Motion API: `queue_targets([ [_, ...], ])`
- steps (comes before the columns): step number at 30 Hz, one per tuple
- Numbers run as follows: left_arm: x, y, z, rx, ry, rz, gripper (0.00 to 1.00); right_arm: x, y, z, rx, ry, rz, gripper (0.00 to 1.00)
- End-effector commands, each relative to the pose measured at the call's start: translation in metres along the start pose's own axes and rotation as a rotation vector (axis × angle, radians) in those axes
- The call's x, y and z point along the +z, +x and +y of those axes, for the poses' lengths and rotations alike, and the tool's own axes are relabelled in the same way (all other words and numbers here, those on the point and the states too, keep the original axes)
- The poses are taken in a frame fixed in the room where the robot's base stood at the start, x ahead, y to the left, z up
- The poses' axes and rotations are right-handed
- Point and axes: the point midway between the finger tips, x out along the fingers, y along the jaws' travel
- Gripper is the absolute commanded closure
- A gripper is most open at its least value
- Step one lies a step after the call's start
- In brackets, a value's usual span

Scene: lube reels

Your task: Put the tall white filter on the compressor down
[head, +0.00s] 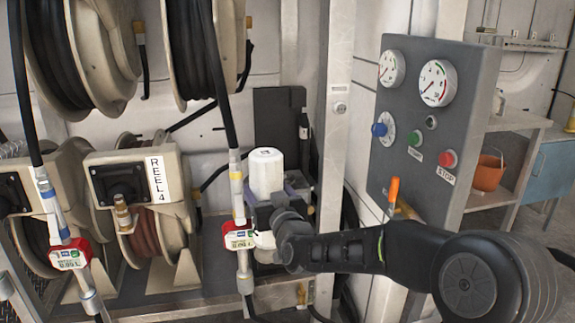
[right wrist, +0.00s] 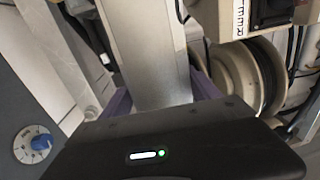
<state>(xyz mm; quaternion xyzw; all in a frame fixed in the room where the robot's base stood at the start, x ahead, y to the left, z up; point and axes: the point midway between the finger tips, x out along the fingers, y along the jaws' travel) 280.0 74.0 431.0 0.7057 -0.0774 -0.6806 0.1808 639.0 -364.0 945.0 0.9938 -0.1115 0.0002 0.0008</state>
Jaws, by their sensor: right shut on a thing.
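The tall white filter (head: 266,172) stands upright in the middle of the head view, its rounded cap on top. My right gripper (head: 270,208) reaches in from the right and is shut on it around its lower part. In the right wrist view the filter (right wrist: 148,50) shows as a pale column rising past the dark gripper body, with purple parts on both sides. The filter's underside and the compressor below it are mostly hidden by my gripper and arm, so I cannot tell whether the filter touches it. My left gripper is not in view.
Hose reels hang and stand at the left, one labelled REEL 4 (head: 157,178). A hose with a red-and-white meter (head: 239,238) hangs close in front of the filter. A grey gauge panel (head: 425,125) stands to the right, with an orange bucket (head: 488,172) behind.

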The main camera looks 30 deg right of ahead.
Motion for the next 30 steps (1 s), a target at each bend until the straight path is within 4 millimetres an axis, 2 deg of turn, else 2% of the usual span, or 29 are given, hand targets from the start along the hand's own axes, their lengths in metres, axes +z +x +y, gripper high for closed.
queue_targets([
  [1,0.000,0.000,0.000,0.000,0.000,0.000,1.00,0.015,-0.005,-0.017,-0.021,-0.002,-0.005,0.94],
  [6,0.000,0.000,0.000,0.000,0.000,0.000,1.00,0.071,-0.036,-0.076,-0.095,-0.008,-0.011,0.94],
  [9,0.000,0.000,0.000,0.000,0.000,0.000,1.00,0.100,-0.059,-0.110,-0.149,-0.008,-0.010,0.94],
  [12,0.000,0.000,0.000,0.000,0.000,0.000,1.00,0.117,-0.077,-0.133,-0.191,-0.004,-0.004,0.94],
  [18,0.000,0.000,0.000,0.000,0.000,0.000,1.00,0.129,-0.092,-0.150,-0.225,0.002,0.002,0.94],
  [30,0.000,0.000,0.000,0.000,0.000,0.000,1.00,0.129,-0.092,-0.150,-0.224,0.002,0.003,0.94],
])
